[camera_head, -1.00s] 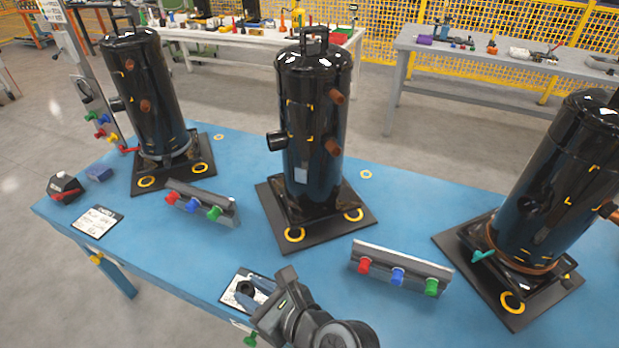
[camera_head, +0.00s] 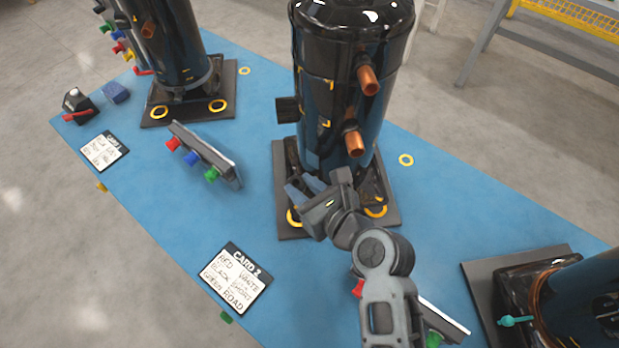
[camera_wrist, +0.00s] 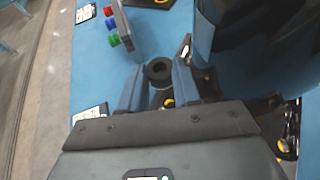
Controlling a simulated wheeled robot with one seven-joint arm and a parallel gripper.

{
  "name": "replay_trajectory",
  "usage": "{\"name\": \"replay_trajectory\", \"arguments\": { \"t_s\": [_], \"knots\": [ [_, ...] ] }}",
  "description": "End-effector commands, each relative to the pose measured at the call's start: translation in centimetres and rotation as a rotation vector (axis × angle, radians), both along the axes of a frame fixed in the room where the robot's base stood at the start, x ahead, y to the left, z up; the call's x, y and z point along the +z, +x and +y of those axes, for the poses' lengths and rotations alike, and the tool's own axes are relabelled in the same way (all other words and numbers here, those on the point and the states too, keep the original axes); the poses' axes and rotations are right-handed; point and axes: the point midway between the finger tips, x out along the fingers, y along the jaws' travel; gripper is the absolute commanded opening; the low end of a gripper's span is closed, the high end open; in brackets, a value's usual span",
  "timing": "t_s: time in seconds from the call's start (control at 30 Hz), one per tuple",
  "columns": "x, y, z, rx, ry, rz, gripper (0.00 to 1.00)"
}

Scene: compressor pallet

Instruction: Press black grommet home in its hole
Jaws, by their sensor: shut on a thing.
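My gripper (camera_head: 304,188) is low at the front left of the middle black compressor (camera_head: 350,90), over its dark base plate (camera_head: 290,160). In the wrist view, the blue fingers of my gripper (camera_wrist: 158,82) are shut on the black grommet (camera_wrist: 158,70), a short ring with an open centre. A yellow ring (camera_head: 293,218) on the plate's front left corner is partly covered by my gripper, and a bit of yellow shows just below the grommet in the wrist view. The hole itself is hidden, so I cannot tell whether the grommet touches the plate.
Copper stubs (camera_head: 368,80) stick out of the middle compressor's right side. A grey rack (camera_head: 205,153) with red, blue and green pieces stands to the left. A card (camera_head: 236,279) lies near the front edge. Blue table between them is clear.

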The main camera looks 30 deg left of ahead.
Motion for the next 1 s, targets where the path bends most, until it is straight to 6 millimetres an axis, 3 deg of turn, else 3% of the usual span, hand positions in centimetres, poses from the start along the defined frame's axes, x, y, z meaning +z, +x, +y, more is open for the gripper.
{"name": "replay_trajectory", "arguments": {
  "t_s": [0.47,1.0],
  "knots": [
    [0.3,0.0,-0.2,-0.001,0.000,0.001,0.03],
    [-4.8,0.0,-0.2,-0.001,0.000,0.001,0.03]
  ]
}}
